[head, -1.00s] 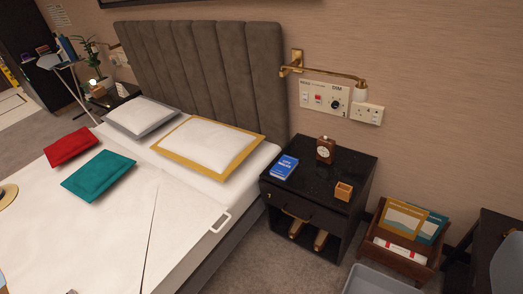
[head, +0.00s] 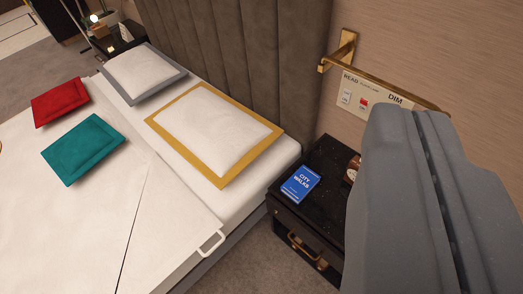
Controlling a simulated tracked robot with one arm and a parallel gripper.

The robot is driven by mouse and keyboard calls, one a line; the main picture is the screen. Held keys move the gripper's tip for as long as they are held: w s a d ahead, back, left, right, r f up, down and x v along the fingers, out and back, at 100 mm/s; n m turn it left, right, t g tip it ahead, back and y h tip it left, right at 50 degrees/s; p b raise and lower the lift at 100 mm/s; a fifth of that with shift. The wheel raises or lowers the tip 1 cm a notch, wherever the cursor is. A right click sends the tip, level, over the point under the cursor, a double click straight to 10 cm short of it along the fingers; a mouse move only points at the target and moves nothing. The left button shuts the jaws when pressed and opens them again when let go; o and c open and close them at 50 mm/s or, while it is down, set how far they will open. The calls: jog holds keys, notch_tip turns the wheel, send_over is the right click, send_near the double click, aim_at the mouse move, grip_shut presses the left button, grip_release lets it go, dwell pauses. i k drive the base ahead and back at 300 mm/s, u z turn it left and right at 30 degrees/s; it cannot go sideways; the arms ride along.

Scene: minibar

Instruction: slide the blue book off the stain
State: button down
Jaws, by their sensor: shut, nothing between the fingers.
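The blue book (head: 301,184), with "CITY WALKS" on its cover, lies flat on the black bedside table (head: 318,233), close to the bed. No stain shows on the table top; whether one lies under the book I cannot tell. My gripper (head: 413,112) is large and grey at the right of the view, its two fingers shut together with nothing between them. It appears apart from the book, to its right, and hides the right part of the table.
A small brown clock (head: 353,168) is partly hidden behind my gripper. The bed (head: 185,215) with its pillows lies left of the table. A brass lamp arm (head: 385,84) and a switch panel (head: 372,100) are on the wall above.

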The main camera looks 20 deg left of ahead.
aim_at(296, 188)
jog(key=u, duration=0.3)
jog(key=i, duration=1.25)
jog(key=u, duration=0.3)
